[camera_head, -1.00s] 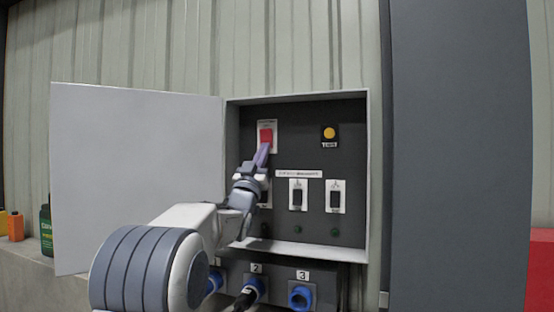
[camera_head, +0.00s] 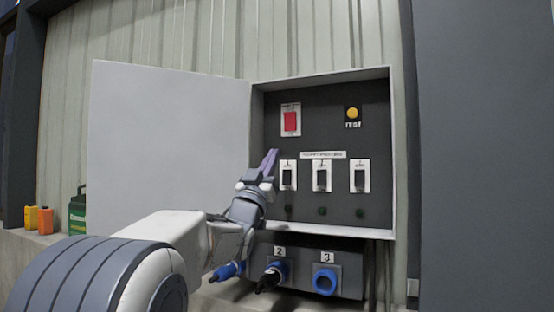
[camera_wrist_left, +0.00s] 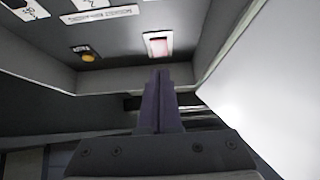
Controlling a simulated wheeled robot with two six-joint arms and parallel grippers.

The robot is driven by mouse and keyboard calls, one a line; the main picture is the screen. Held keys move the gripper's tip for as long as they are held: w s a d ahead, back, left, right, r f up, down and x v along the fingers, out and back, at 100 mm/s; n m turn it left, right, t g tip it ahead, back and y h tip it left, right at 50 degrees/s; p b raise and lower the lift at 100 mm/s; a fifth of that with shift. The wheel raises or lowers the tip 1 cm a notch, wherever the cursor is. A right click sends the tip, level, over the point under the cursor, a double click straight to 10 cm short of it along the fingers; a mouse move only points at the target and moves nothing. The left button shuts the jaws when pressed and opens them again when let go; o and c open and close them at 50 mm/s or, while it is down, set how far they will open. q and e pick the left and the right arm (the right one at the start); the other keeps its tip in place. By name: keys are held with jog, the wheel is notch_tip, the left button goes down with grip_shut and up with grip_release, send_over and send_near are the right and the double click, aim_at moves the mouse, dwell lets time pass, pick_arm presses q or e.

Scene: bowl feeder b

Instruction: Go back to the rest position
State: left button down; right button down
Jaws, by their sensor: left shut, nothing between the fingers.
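My left gripper (camera_head: 270,163) is in front of the left part of the open electrical cabinet (camera_head: 320,229). Its purple fingers are together, with nothing between them. In the left wrist view the closed fingers (camera_wrist_left: 160,80) point toward the cabinet, apart from the red switch (camera_wrist_left: 158,43). In the head view the red switch (camera_head: 291,121) sits at the cabinet's upper left, above and right of the fingertips. My right gripper is not in view.
The cabinet door (camera_head: 170,150) stands open to the left. Three breaker switches (camera_head: 322,177), a yellow test button (camera_head: 352,113) and blue sockets (camera_head: 325,281) are nearby. A green container (camera_head: 78,213) and orange bottles (camera_head: 46,220) stand on the ledge at far left.

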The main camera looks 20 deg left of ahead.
pick_arm(q)
jog(key=shift+s+f, duration=0.4)
jog(key=shift+f, duration=0.05)
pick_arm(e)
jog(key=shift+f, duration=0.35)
pick_arm(q)
jog(key=w+d+f+g+h, duration=0.2)
jog(key=d+f+g, duration=0.6)
jog(key=d+f, duration=0.7)
jog(key=s+d+f+m+g+h, duration=0.1)
jog(key=s+d+f+g, duration=0.25)
jog(key=f, duration=0.45)
jog(key=s+d+f+m+g, duration=0.1)
jog(key=s+d+f+g, duration=0.25)
jog(key=f, duration=0.55)
jog(key=s+d+f+m+g, duration=0.1)
jog(key=s+d+f+g, duration=0.15)
jog(key=s+f, duration=0.45)
jog(key=s+d+f+m+g, duration=0.2)
jog(key=s+f+g, duration=0.15)
jog(key=s, duration=0.45)
jog(key=s+a+f+m+g+y, duration=0.1)
jog(key=s+f+g, duration=0.1)
jog(key=s, duration=0.6)
jog(key=s+a+f+m+g+y, duration=0.1)
jog(key=s+f+g, duration=0.2)
jog(key=s, duration=0.5)
jog(key=shift+s+a+f, duration=0.3)
jog(key=shift+s+f, duration=0.1)
jog(key=shift+f, duration=0.5)
